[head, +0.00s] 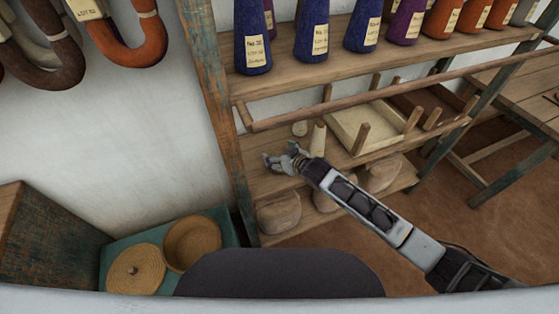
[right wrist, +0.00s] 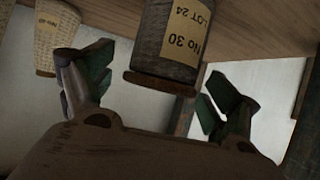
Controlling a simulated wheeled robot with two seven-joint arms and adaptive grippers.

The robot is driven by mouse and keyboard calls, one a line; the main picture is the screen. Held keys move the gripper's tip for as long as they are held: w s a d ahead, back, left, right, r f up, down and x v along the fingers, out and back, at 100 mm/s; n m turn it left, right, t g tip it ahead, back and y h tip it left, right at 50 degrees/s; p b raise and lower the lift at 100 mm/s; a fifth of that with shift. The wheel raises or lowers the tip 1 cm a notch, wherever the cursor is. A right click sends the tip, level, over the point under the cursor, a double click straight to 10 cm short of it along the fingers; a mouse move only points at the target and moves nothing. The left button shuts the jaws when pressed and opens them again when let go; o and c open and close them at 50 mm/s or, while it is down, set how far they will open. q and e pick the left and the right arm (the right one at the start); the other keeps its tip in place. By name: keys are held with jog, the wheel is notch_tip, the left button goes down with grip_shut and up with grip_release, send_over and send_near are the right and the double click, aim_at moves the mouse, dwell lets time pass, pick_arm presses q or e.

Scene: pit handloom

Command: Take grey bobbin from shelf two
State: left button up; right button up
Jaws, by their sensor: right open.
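The grey bobbin (right wrist: 180,42) has a cream label reading "No 30 LOT 24" and appears upside down in the right wrist view. My right gripper (head: 281,161) is open at the left end of shelf two (head: 338,152). In the right wrist view, its fingers (right wrist: 158,76) show on either side of the grey bobbin, with gaps visible; I cannot tell whether the bobbin is fully between them. In the head view I cannot make out the grey bobbin, probably hidden by the gripper. My left gripper is not in view.
A cream bobbin (head: 317,139) stands beside the gripper, near wooden pegs (head: 360,138) and a pale tray (head: 372,124). A round rail (head: 365,98) runs above shelf two. Blue cones (head: 313,32) stand on the upper shelf; rounded bundles (head: 279,212) lie below.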

dwell(0.5)
jog(key=c, duration=1.2)
